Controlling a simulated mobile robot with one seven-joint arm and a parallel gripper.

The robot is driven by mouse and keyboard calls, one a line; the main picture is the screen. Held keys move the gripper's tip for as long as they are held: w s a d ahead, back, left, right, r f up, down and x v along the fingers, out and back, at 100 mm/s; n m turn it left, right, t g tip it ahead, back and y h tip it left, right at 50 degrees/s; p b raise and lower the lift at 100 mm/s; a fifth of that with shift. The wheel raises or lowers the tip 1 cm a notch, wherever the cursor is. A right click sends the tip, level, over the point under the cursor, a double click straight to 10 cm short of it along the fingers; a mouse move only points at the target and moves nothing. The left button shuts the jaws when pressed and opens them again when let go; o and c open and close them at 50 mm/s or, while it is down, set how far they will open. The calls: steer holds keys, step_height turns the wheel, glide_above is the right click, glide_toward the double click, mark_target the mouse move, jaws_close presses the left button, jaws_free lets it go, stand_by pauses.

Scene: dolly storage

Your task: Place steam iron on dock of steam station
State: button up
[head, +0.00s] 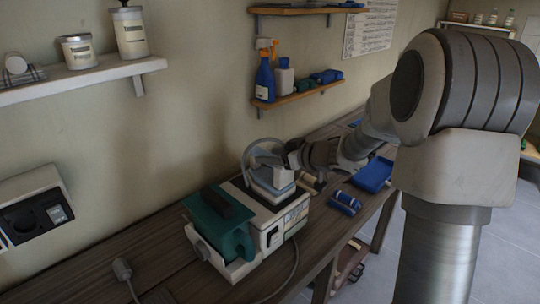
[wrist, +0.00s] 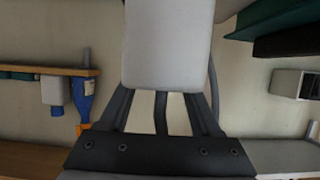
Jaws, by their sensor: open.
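The steam station (head: 233,262) stands on the wooden bench with a green tank (head: 215,219) at its left. The pale grey steam iron (head: 270,183) sits on or just above the dark dock area on its top right; contact with the dock is too small to judge. My gripper (head: 280,158) reaches in from the right at the iron's upper part. Its jaws are open, but the fingertips are hard to make out against the iron. The wrist view is upside down, with a pale grey block, probably part of the iron (wrist: 168,45), close in front of the camera.
A blue tray (head: 374,174) and small blue rolls (head: 345,203) lie on the bench right of the station. A grey cord runs over the bench front. Wall shelves (head: 300,95) with bottles are behind, and a wall box (head: 32,208) is at left.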

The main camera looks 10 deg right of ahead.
steer(key=p+v, duration=0.3)
steer(key=v, duration=0.8)
steer(key=shift+d, duration=0.1)
